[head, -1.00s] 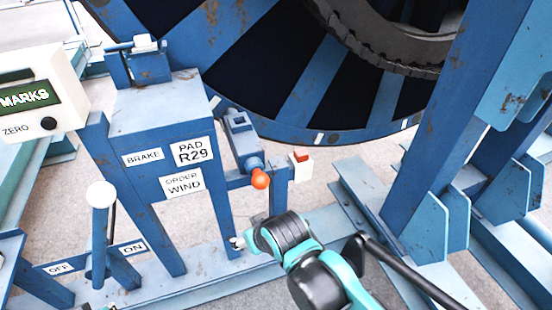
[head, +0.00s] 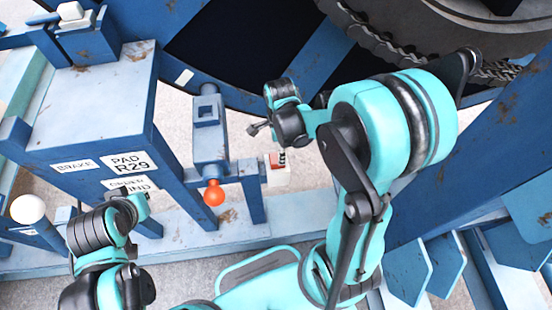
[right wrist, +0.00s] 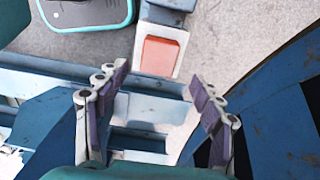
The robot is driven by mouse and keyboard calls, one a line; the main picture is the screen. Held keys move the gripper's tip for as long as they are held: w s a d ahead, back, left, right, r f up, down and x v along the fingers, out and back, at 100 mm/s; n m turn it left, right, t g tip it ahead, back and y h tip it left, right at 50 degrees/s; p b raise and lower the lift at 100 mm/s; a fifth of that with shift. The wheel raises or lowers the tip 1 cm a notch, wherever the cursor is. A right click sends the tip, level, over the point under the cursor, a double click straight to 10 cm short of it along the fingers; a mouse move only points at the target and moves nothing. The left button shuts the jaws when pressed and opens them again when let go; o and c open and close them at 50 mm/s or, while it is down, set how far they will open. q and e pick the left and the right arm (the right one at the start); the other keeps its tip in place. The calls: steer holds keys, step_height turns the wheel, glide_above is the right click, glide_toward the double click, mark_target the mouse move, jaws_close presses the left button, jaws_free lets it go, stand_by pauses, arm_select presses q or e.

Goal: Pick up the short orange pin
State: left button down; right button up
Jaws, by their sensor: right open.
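An orange ball-shaped knob (head: 213,193) sits at the lower front end of a blue bracket (head: 209,140) in the head view; I cannot tell how much of a pin is behind it. My right gripper (head: 271,138) is above and to the right of this knob, apart from it. In the right wrist view my right gripper (right wrist: 158,80) is open and empty, its two fingers spread over blue frame parts. The orange knob is not clearly visible there. My left gripper (head: 133,203) is low at the left in the head view, by the label plate, its fingers unclear.
A white block with a red top (head: 277,165) stands just below my right gripper; its red face (right wrist: 160,55) shows ahead of the fingers. The blue brake stand (head: 95,95), the reel (head: 240,45) and a slanted blue post (head: 480,140) crowd the space.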

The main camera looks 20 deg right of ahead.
steer(key=f, duration=0.2)
steer(key=f+b, duration=0.1)
steer(key=f, duration=0.1)
steer(key=f+b, duration=0.1)
steer(key=f, duration=0.1)
steer(key=shift+a, duration=0.35)
jaws_close()
step_height(320, 180, up, 10)
steer(key=p, duration=0.3)
steer(key=shift+r+p, duration=0.75)
steer(key=shift+p, duration=0.05)
